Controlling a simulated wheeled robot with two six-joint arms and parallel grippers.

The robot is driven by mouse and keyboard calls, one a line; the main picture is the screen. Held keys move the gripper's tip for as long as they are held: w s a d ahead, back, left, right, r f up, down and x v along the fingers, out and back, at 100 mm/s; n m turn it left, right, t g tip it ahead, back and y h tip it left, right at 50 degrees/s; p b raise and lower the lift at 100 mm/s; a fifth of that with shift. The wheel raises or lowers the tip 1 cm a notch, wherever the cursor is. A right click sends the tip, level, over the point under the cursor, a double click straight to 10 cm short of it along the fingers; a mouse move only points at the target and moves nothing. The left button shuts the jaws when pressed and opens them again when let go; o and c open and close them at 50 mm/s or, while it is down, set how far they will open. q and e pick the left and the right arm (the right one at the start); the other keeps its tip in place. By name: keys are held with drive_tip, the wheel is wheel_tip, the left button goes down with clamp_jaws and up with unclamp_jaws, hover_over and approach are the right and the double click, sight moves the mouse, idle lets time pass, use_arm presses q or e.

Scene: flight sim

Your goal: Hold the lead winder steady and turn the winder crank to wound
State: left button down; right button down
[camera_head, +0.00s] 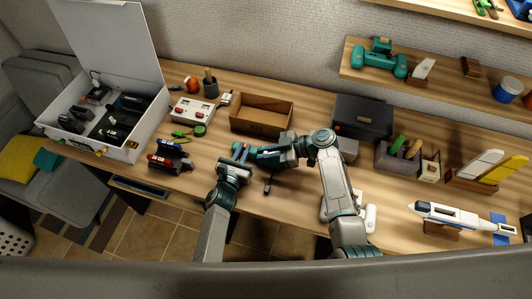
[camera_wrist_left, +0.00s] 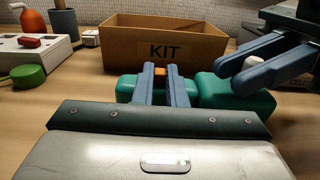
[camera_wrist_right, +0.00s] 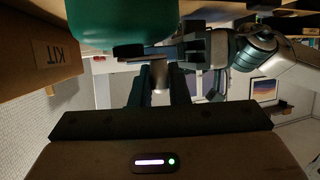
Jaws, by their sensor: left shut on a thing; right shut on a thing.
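The lead winder (camera_wrist_left: 235,95) is a teal body on the table in front of the KIT box in the left wrist view; its underside or side (camera_wrist_right: 110,20) fills the top of the right wrist view. My left gripper (camera_wrist_left: 155,72) is shut on it, with a small orange part between the fingertips. My right gripper (camera_head: 262,152) reaches in from the right, its fingers close above the winder in the left wrist view. In the right wrist view its fingers (camera_wrist_right: 158,75) are shut around a small pale part, seemingly the winder crank. The grippers mostly hide the winder in the head view.
The wooden KIT box (camera_head: 262,115) stands just behind the grippers. A white device (camera_head: 192,110) and a green reel (camera_head: 199,130) lie to the left, near an open white case (camera_head: 140,148). A dark box (camera_head: 362,118) and a model plane (camera_head: 450,216) are to the right.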

drive_tip(key=m+t, duration=0.2)
drive_tip(key=t, duration=0.1)
drive_tip(key=m+t+h, duration=0.1)
drive_tip(key=m, duration=0.1)
drive_tip(key=shift+w+a, duration=0.3)
drive_tip(key=shift+w, duration=0.05)
drive_tip(key=shift+w+m+t+h, duration=0.25)
drive_tip(key=shift+m+t+h, duration=0.3)
drive_tip(key=shift+m+t, duration=0.3)
drive_tip(key=shift+w+m+t+h, duration=0.2)
drive_tip(key=shift+m+t+h, duration=0.35)
drive_tip(key=shift+m+t, duration=0.3)
drive_tip(key=c, duration=1.4)
unclamp_jaws()
drive_tip(key=shift+w, duration=0.1)
